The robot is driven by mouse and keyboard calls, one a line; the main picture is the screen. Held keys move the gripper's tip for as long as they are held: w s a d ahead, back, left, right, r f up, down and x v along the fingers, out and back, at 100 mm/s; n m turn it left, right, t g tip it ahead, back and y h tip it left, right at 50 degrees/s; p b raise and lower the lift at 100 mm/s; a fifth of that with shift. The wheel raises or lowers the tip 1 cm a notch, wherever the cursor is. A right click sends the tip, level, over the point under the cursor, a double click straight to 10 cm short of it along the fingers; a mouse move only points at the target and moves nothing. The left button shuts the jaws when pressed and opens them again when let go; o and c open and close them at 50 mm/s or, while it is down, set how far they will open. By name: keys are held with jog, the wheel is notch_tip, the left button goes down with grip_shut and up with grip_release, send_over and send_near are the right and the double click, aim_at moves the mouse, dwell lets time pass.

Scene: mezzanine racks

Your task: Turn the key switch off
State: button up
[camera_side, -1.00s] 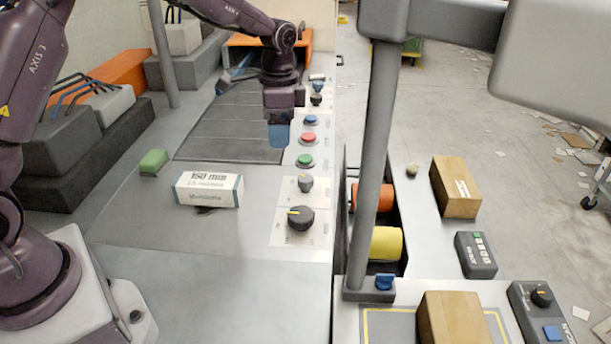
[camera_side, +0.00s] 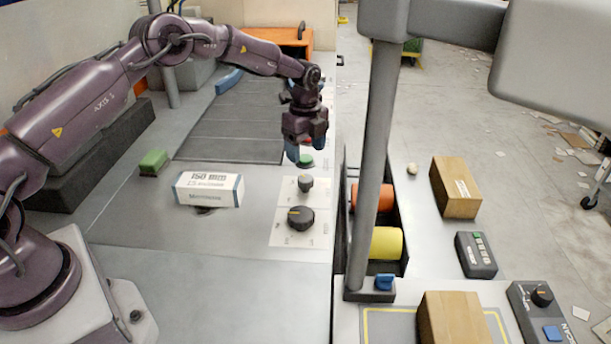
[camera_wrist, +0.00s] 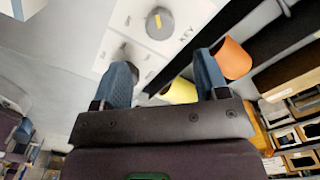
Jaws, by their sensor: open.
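The wrist view shows a round grey switch knob (camera_wrist: 160,22) with a yellow mark, on a white plate beside lettering that looks like KEY. Another grey knob (camera_wrist: 128,52) is partly hidden by my left finger. In the side view a large dark knob (camera_side: 300,219) with a yellow mark and a smaller grey knob (camera_side: 305,184) stand on white plates. I cannot tell surely which one carries the lettering.
A labelled white box (camera_side: 208,190) and a green block (camera_side: 153,162) lie left of the knobs. An orange roller (camera_side: 369,197) and a yellow roller (camera_side: 385,243) sit in a trough to the right. A grey post (camera_side: 376,170) rises beside it.

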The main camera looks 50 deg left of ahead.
aim_at(306, 178)
notch_tip(306, 178, down, 8)
jog(key=shift+f, duration=0.2)
jog(key=c, duration=0.9)
